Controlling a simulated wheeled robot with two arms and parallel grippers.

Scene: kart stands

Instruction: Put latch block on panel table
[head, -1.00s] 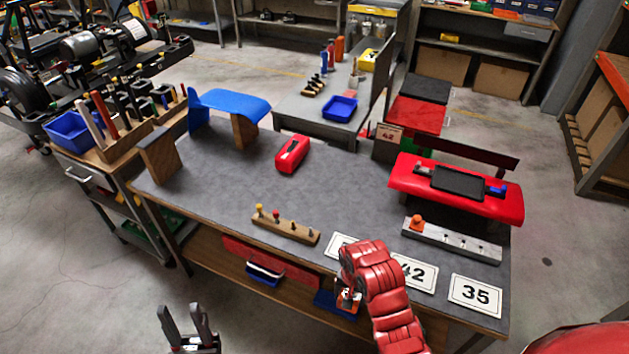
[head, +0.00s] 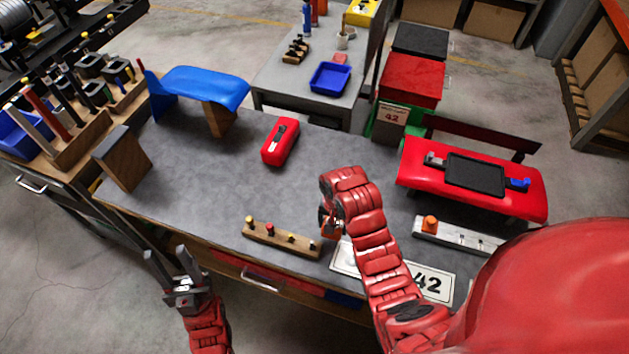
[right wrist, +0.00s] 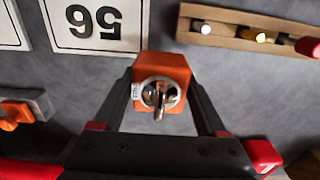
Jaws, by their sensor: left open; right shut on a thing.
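The latch block (right wrist: 148,66), an orange block with a round metal fitting on its face, is between the fingers of my right gripper (right wrist: 160,88), which is shut on it. In the head view the block shows small and orange, partly hidden by my right gripper (head: 329,223). It is held over the front part of the grey-topped panel table (head: 205,172); whether it touches the top cannot be told. My left gripper (head: 168,254) is open and empty, in front of the table's front left edge.
A wooden peg strip (head: 282,240) lies just left of the block. Number cards (head: 437,285) and a metal strip with an orange knob (head: 460,238) lie to the right. A red case (head: 281,142), a blue panel (head: 205,85) and a red panel (head: 425,170) stand farther back.

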